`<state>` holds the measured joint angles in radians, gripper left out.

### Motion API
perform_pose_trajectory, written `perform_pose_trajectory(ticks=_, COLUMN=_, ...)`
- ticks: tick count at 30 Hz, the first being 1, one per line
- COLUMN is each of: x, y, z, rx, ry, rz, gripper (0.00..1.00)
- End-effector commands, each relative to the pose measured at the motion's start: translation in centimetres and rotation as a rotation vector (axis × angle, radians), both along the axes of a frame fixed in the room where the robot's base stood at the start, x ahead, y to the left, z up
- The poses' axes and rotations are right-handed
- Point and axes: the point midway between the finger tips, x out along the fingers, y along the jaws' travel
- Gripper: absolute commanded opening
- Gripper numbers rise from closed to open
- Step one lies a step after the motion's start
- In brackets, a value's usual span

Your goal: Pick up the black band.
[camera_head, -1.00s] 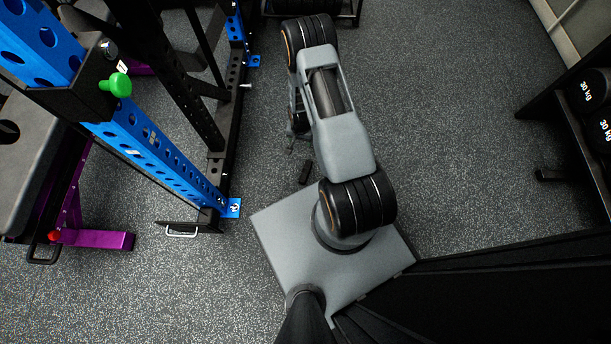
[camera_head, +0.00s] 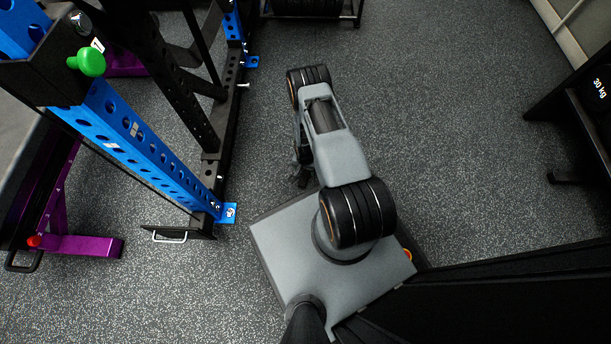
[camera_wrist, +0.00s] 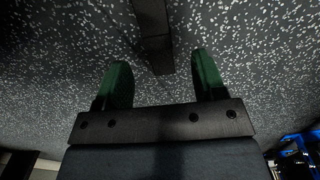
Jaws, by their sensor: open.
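The black band (camera_wrist: 153,38) lies on the speckled floor as a dark strip in the wrist view. It runs from the top edge down to a point between and just beyond my fingertips. My gripper (camera_wrist: 160,78) is open, with its two green fingers apart and one to each side of the band's line. Nothing is held between them. In the head view my own arm covers the spot beside the base, and I cannot make out the band clearly there.
A blue and black rack (camera_head: 150,155) with a green knob (camera_head: 88,63) stands on the left. A purple-framed bench (camera_head: 75,245) is beyond it. A weight rack (camera_head: 565,120) stands at the right. Open floor (camera_head: 440,100) lies between.

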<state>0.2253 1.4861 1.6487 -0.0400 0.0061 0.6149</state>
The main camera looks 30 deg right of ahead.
Motion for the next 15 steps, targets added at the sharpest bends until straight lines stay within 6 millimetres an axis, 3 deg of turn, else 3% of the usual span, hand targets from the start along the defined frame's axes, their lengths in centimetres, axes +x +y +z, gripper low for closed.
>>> perform_pose_trajectory(ticks=7, x=-0.2, y=-0.3, z=-3.7, rx=0.000, ry=0.001, rz=0.000, gripper=0.64)
perform_pose_trajectory(ticks=15, x=-0.1, y=-0.3, z=-5.1, rx=-0.001, ry=0.001, rz=-0.001, gripper=0.64)
